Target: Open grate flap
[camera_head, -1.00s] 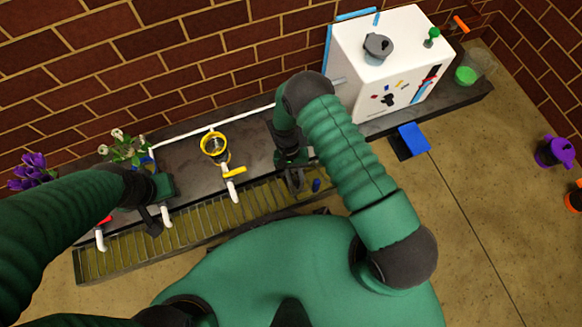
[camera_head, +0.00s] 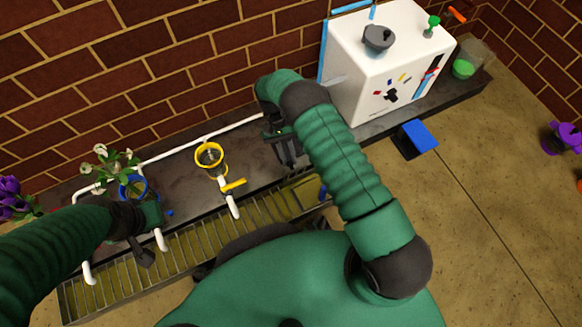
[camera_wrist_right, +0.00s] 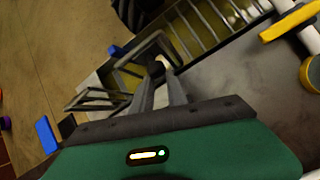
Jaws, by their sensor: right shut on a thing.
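The long grate (camera_head: 200,235) runs along the front of the dark counter as a row of metal slats over a yellowish trough. At its right end a section of the trough (camera_head: 306,195) shows without slats over it. My right gripper (camera_head: 287,152) is above and behind that opening. In the right wrist view my right gripper (camera_wrist_right: 158,72) is shut on the grate flap (camera_wrist_right: 143,52), a barred metal frame tilted up from the trough. Much of the flap is hidden by the fingers and arm. My left gripper (camera_head: 142,252) hangs over the grate's left part; its jaw gap is unclear.
A white box (camera_head: 385,70) stands at the right. A blue pedal (camera_head: 418,136) lies on the open floor.

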